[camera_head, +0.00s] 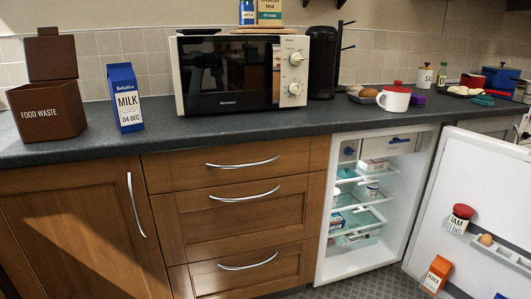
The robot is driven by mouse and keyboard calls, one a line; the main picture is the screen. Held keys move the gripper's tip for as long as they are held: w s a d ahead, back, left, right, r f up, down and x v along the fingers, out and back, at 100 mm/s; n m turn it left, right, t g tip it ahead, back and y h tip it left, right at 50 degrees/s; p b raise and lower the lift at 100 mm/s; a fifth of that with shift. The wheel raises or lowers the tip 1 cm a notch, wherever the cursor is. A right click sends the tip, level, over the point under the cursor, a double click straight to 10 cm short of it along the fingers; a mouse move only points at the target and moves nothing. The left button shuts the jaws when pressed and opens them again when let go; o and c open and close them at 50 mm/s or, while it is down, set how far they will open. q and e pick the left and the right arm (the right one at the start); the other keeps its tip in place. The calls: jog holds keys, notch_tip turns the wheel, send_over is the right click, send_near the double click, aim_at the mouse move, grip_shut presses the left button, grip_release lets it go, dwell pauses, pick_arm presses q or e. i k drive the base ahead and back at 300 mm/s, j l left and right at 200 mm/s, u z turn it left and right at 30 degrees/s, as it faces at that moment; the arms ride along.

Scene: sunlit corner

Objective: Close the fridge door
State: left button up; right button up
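The fridge (399,221) is built in under the counter at the right, and its white inside shows. Its shelves hold several packs and jars. The fridge door (431,214) stands wide open, swung out to the right, and its outer right part runs out of the picture. A jam jar (459,219), an egg (486,239) and an orange juice carton (436,274) sit along its inner side. Neither of my grippers is in view.
The dark counter (240,125) carries a food waste bin (46,112), a milk carton (125,98), a microwave (227,75) and a white mug (396,99). Wooden drawers (240,212) are left of the fridge. The visible floor (380,284) before the fridge is clear.

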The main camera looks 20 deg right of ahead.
aim_at(492, 176)
jog(key=k+l+u, duration=0.1)
jog(key=l, duration=0.45)
jog(key=k+l, duration=0.15)
jog(key=l, duration=0.45)
jog(key=k+l+u, duration=0.15)
jog(key=l, duration=0.4)
jog(key=k+l, duration=0.15)
jog(key=l, duration=0.4)
jog(key=k+l+u, duration=0.15)
jog(key=l, duration=0.4)
jog(key=k+l+u, duration=0.1)
jog(key=l, duration=0.45)
jog(key=k+l, duration=0.3)
jog(key=l, duration=0.2)
jog(key=k+l+u, duration=0.15)
jog(key=l, duration=0.35)
jog(key=l+u, duration=0.1)
jog(key=l, duration=0.45)
jog(key=k+l+u, duration=0.1)
jog(key=l, duration=0.5)
jog(key=i+l, duration=0.1)
jog(key=l, duration=0.5)
jog(key=i+l+u, duration=0.1)
jog(key=l, duration=0.5)
jog(key=i+l, duration=0.1)
jog(key=l, duration=0.55)
jog(key=k+l+u, duration=0.15)
jog(key=k+l, duration=0.45)
jog(key=l, duration=0.05)
